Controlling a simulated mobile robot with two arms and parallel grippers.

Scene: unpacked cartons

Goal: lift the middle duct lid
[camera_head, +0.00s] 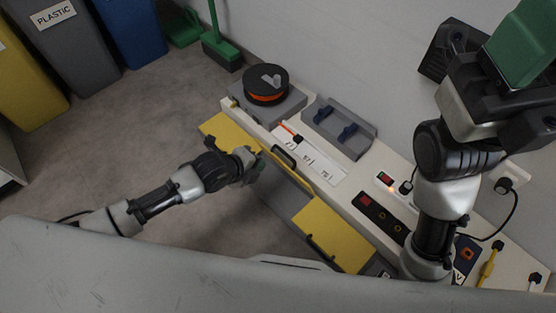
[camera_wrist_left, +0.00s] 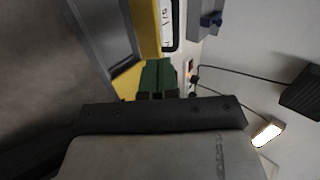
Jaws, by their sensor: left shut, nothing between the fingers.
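The duct along the bench front has a flat yellow left lid (camera_head: 228,134) and a flat yellow right lid (camera_head: 335,236). Between them the middle section shows a grey open channel (camera_head: 287,194). The middle duct lid (camera_head: 293,174) shows as a narrow yellow strip along the back of this section, seen nearly edge-on, tilted up, with a black handle (camera_head: 283,155) beside it. My left gripper (camera_head: 254,166) is shut and empty, just in front of the strip; contact is unclear. Its green fingers (camera_wrist_left: 158,76) show in the left wrist view. My right gripper (camera_head: 522,48) is raised at upper right.
The bench top holds an orange-black spool (camera_head: 266,84), a grey holder with blue parts (camera_head: 345,128), a power strip (camera_head: 396,190) and a dark socket panel (camera_head: 380,216). Bins (camera_head: 68,45) and a green broom (camera_head: 220,45) stand at upper left. The floor left of the bench is clear.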

